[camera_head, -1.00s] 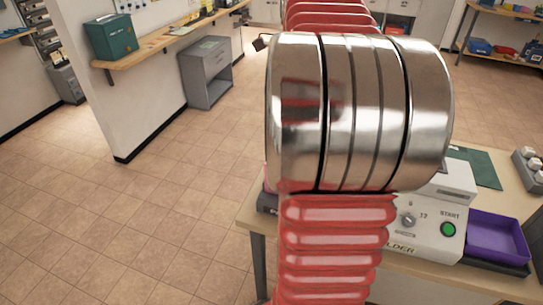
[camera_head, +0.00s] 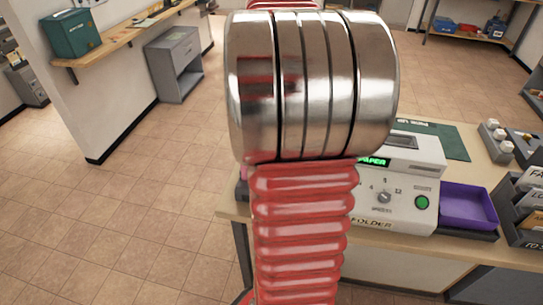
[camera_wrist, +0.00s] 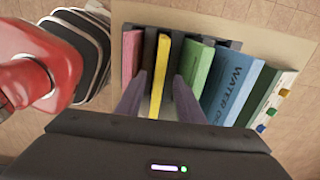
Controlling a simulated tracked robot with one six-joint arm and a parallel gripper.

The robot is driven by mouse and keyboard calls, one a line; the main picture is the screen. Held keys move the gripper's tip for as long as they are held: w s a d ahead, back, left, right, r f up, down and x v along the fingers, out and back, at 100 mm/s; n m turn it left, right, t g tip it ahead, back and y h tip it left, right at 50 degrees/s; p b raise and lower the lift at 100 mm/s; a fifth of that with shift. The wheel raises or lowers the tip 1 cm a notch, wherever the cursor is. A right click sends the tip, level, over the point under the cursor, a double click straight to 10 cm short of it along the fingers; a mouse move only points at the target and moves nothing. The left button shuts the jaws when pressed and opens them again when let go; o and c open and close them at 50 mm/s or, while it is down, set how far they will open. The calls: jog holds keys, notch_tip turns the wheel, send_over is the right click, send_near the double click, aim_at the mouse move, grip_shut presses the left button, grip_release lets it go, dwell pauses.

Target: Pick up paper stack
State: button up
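In the wrist view, upright flat stacks stand in a dark rack (camera_wrist: 232,44): a pink one (camera_wrist: 132,52), a yellow one (camera_wrist: 159,68) and a green one (camera_wrist: 197,68). I cannot tell which of them is the paper stack. My gripper (camera_wrist: 157,82) is open, with its two dark fingers pointing at the rack. The yellow stack shows between the fingers, with gaps on both sides. In the head view my gripper and this rack are hidden or out of view behind my arm.
A blue binder (camera_wrist: 233,86) and a dark green binder (camera_wrist: 263,95) stand right of the rack. In the head view, a white folder machine (camera_head: 400,190), purple tray (camera_head: 466,206) and dark sorter (camera_head: 520,205) sit on the table. Open tiled floor (camera_head: 150,215) lies left.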

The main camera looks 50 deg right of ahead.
jog(key=shift+f, duration=0.5)
jog(key=f, duration=0.2)
jog(key=s+f, duration=0.1)
jog(key=f, duration=0.2)
jog(key=shift+d, duration=0.2)
jog(key=shift+c, duration=0.4)
grip_shut()
dwell(0.3)
